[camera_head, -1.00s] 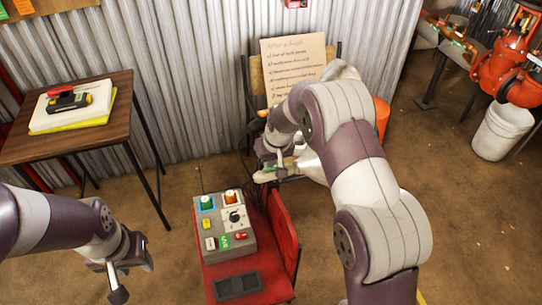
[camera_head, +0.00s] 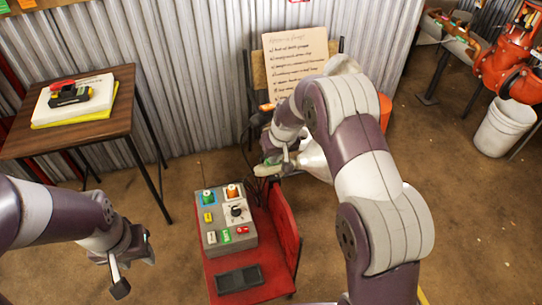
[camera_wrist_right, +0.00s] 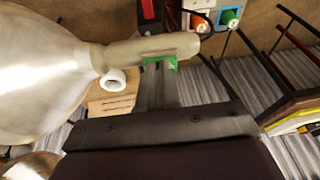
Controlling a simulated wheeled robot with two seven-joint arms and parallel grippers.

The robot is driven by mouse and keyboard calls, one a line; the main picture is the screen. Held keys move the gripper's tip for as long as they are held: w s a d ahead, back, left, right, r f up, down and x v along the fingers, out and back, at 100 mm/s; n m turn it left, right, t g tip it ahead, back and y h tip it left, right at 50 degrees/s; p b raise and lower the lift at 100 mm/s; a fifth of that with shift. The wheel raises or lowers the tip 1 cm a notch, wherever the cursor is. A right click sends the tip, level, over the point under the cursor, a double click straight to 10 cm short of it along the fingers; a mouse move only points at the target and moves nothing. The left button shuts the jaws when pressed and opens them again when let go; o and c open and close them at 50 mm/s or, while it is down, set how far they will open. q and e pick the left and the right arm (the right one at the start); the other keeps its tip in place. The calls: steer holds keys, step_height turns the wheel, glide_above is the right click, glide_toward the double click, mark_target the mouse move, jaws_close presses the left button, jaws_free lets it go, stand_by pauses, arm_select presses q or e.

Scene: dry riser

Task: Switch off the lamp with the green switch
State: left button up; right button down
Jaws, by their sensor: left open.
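A pale bell-shaped lamp (camera_head: 313,160) shows behind my right forearm. In the right wrist view its big shade (camera_wrist_right: 45,75) fills the left side, with a beige handle (camera_wrist_right: 150,50) running right. A green piece (camera_wrist_right: 160,64), apparently the switch, sits on the handle's lower edge. My right gripper (camera_head: 272,168) is at the handle; in the wrist view its grey fingers (camera_wrist_right: 163,85) reach up to the green piece. Whether they touch it or stand apart, I cannot tell. My left gripper (camera_head: 134,272) is open and empty at lower left, away from the lamp.
A grey control box (camera_head: 228,240) with green and orange knobs stands on a red chair (camera_head: 280,262), beside a black device (camera_head: 239,279). A brown table (camera_head: 85,135) is at left. A handwritten board (camera_head: 297,65) leans on another chair. Red pipework and a white bucket (camera_head: 503,130) stand at right.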

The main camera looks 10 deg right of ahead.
steer(key=r+p, duration=0.4)
steer(key=r, duration=0.1)
steer(key=shift+d+r+p, duration=0.2)
steer(key=shift+d+p, duration=0.15)
steer(key=v, duration=0.8)
steer(key=shift+s+r, duration=0.25)
